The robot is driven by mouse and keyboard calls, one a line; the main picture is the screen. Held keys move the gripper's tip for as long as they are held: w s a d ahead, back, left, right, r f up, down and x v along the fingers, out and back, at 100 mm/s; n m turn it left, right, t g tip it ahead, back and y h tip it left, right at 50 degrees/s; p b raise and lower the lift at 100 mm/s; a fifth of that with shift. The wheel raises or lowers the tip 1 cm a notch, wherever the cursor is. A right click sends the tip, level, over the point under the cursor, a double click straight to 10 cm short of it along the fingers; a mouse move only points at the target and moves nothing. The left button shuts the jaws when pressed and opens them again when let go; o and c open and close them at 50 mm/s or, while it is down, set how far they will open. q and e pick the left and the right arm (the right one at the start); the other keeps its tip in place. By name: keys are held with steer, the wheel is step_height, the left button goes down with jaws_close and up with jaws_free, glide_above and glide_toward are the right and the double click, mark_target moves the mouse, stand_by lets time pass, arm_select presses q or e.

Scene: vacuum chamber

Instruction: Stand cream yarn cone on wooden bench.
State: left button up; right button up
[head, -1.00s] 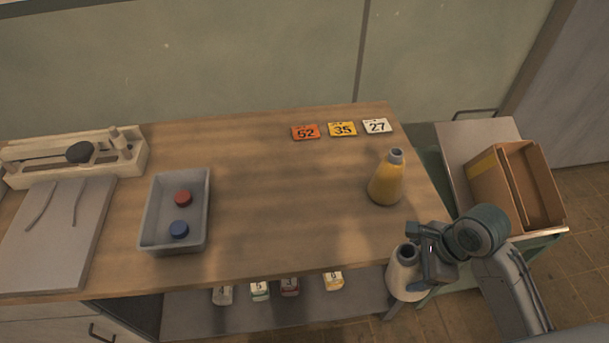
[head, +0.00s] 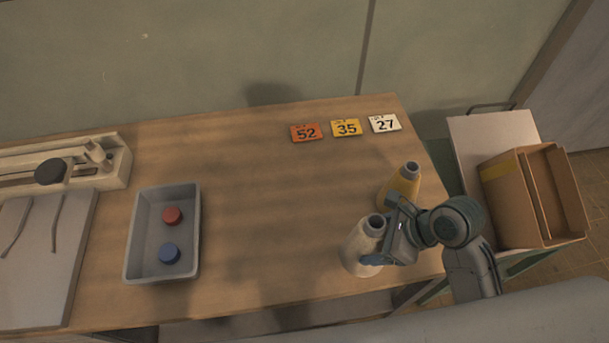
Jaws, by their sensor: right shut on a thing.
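The cream yarn cone (head: 358,247) is upright at the front right of the wooden bench (head: 265,215). My right gripper (head: 383,245) comes in from the right and is shut on the cone's right side. The cone's base shows over the bench near its front edge; I cannot tell whether it touches the top. A yellow cone (head: 400,185) stands just behind, partly hidden by my right gripper. My left gripper is not in view.
A grey tray (head: 129,235) holds a red and a blue disc. A cardboard box (head: 512,205) sits on a cart at right. The bench middle is clear.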

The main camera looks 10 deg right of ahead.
arm_select(q)
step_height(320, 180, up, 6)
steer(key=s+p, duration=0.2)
steer(key=p, duration=0.3)
steer(key=shift+p, duration=0.4)
arm_select(e)
steer(key=w+a+f, duration=0.2)
steer(key=w, duration=0.5)
steer(key=w+a+f, duration=0.2)
steer(key=w, duration=0.5)
steer(key=shift+f, duration=0.3)
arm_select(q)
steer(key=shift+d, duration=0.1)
arm_select(e)
steer(key=shift+w+f, duration=0.1)
steer(key=shift+w, duration=0.05)
steer(key=o, duration=1.3)
